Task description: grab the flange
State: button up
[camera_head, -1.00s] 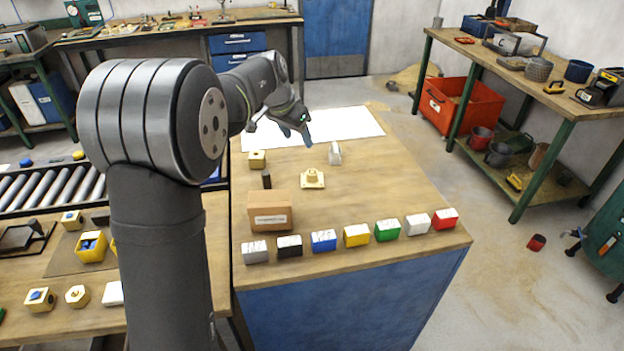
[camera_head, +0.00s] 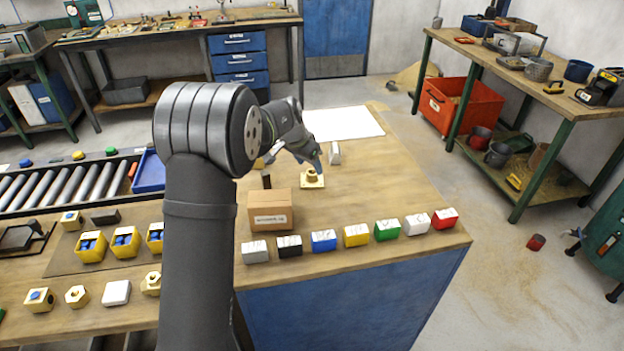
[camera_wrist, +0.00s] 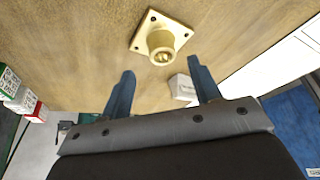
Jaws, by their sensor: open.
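The flange (camera_head: 312,179) is a brass piece with a square base, corner holes and a raised round hub. It sits hub up on the wooden workbench (camera_head: 375,190). In the wrist view the flange (camera_wrist: 161,39) lies beyond the fingertips, roughly in line with the gap between them. My gripper (camera_head: 316,163) is just behind and above the flange in the head view. Its two blue fingers (camera_wrist: 162,80) are spread apart with nothing between them.
A grey-white block (camera_head: 335,153) stands close to the flange, near one finger in the wrist view. A cardboard box (camera_head: 270,210) and a small dark upright piece (camera_head: 266,181) are to the left. Several coloured blocks line the front edge. The bench right of the flange is clear.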

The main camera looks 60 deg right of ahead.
aim_at(312, 172)
jog(key=x, duration=0.4)
jog(key=shift+w+f, duration=0.25)
jog(key=shift+f, duration=0.15)
grip_shut()
jog(key=shift+r, duration=0.1)
jog(key=shift+r, duration=0.1)
